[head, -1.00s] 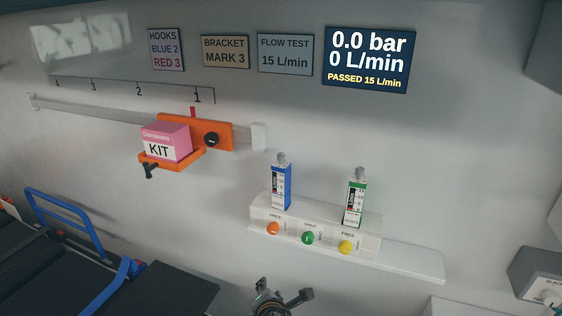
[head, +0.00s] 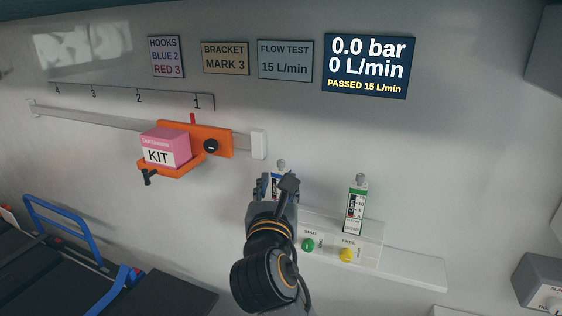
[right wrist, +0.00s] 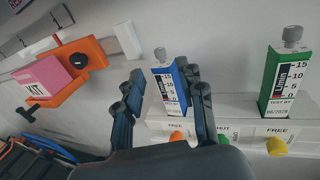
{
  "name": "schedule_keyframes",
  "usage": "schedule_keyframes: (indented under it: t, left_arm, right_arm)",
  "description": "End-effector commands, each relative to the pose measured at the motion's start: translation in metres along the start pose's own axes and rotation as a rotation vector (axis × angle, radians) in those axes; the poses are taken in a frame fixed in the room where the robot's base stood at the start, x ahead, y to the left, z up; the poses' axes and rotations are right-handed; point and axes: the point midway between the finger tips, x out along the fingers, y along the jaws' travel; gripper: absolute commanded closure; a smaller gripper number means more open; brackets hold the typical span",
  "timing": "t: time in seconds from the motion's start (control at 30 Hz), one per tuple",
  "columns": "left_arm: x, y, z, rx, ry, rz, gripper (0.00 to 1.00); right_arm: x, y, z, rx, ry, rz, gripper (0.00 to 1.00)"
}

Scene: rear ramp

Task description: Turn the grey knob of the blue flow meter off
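The blue flow meter (head: 276,180) stands upright on the white wall block, mostly hidden behind my right gripper in the head view. In the right wrist view the blue flow meter (right wrist: 171,90) shows between the gripper's fingers, with its grey knob (right wrist: 160,54) on top. My right gripper (head: 275,186) is open, its fingertips apart in the wrist view (right wrist: 166,85). It is in front of the meter; whether it touches cannot be told. The wall screen (head: 366,66) reads 0.0 bar, 0 L/min, PASSED 15 L/min. My left gripper is not in view.
A green flow meter (head: 355,205) with a grey knob stands to the right. Green (head: 308,245) and yellow (head: 346,255) round knobs are on the block's front. An orange bracket (head: 215,141) holds a pink kit box (head: 165,147) at upper left.

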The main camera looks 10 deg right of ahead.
Motion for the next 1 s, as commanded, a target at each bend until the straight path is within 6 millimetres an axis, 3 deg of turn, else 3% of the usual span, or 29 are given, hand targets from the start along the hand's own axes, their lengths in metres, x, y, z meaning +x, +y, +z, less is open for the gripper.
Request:
schedule_keyframes:
  t: [0.2, 0.4, 0.6, 0.87, 1.0]
  left_arm:
    - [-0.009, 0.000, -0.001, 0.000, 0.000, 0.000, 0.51]
    - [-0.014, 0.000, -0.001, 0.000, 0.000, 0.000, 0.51]
    - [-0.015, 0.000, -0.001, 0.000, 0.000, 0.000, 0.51]
    - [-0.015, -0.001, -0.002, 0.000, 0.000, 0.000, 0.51]
    - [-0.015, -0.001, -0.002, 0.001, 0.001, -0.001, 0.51]
  right_arm:
    - [0.048, 0.000, 0.001, -0.001, 0.002, -0.001, 0.61]
    - [0.078, 0.000, 0.001, 0.001, 0.002, 0.000, 0.61]
    - [0.089, 0.000, 0.000, 0.001, 0.001, 0.001, 0.61]
    - [0.090, 0.000, -0.001, 0.002, 0.001, 0.002, 0.61]
    - [0.090, 0.000, -0.001, 0.002, 0.001, 0.002, 0.90]
